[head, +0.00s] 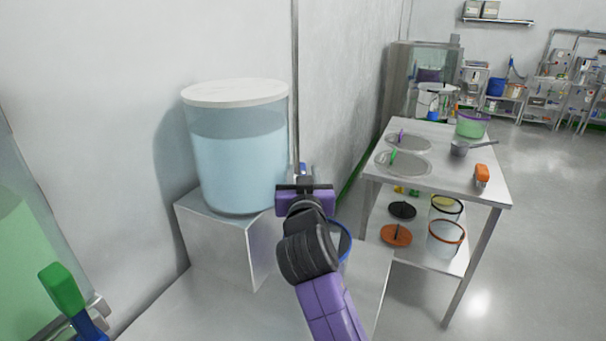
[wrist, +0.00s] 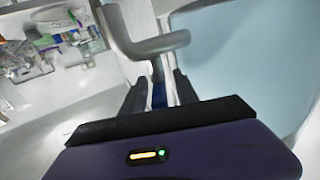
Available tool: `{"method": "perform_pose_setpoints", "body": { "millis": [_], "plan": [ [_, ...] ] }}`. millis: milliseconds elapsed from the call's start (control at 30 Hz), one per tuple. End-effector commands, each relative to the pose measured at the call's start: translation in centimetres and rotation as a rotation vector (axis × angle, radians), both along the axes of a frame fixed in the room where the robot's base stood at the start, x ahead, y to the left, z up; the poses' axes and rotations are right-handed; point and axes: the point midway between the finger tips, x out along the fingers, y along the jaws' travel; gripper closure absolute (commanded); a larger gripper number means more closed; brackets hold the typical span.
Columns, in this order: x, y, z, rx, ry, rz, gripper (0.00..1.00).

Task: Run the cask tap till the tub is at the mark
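The cask (head: 240,155) is a clear cylinder of pale blue liquid with a white lid, standing on a metal block; its side fills the right of the wrist view (wrist: 250,60). The grey metal tap (wrist: 150,45) shows in the wrist view, with a blue handle (wrist: 158,94) below it. My gripper (head: 304,184) is at the cask's right side. Its dark fingers (wrist: 160,88) stand apart on either side of the blue handle, with narrow gaps visible. The blue-rimmed tub (head: 345,241) is mostly hidden behind my arm; its level and mark cannot be seen.
A metal table (head: 440,160) at right holds a green tub (head: 473,125), a saucepan (head: 459,148) and an orange item (head: 482,175). Lids and clear tubs sit on its lower shelf. A green-handled valve (head: 62,288) is at lower left. Open floor lies at right.

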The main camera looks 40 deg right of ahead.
Motion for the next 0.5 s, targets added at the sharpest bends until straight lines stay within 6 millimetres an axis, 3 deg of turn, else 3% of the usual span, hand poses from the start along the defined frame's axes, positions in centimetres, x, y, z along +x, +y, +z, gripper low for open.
{"method": "perform_pose_setpoints", "body": {
  "millis": [267, 500],
  "plan": [
    [-0.6, 0.7, 0.0, -0.001, -0.001, 0.002, 0.64],
    [-3.4, 3.4, -0.2, -0.002, -0.001, 0.003, 0.64]
  ]
}}
